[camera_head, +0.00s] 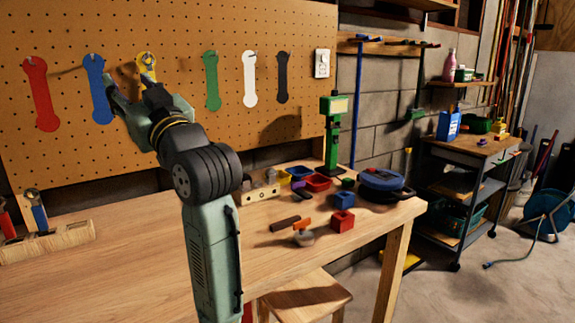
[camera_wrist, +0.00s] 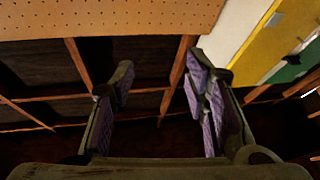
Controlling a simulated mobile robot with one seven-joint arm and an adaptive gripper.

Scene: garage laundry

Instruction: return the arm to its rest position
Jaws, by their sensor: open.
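My arm rises from the bottom of the head view in front of the pegboard (camera_head: 180,45). My gripper (camera_head: 128,86) is at its upper end, in front of the board near the blue and yellow tool outlines. In the wrist view the two fingers (camera_wrist: 162,75) stand apart with purple pads, and nothing shows between them. That view looks toward dark ceiling panels with wooden beams, and the pegboard (camera_wrist: 110,17) shows along its top left. A tool (camera_head: 147,66) with a metal head hangs over the yellow outline, just above the gripper.
The wooden workbench (camera_head: 130,285) lies below, with a wooden tool rack (camera_head: 50,245) at left. Red bin (camera_head: 317,182), blue block (camera_head: 344,200), red block (camera_head: 342,221) and a green stand (camera_head: 333,135) occupy its right part. A stool (camera_head: 305,295) is in front; a cart (camera_head: 470,150) stands right.

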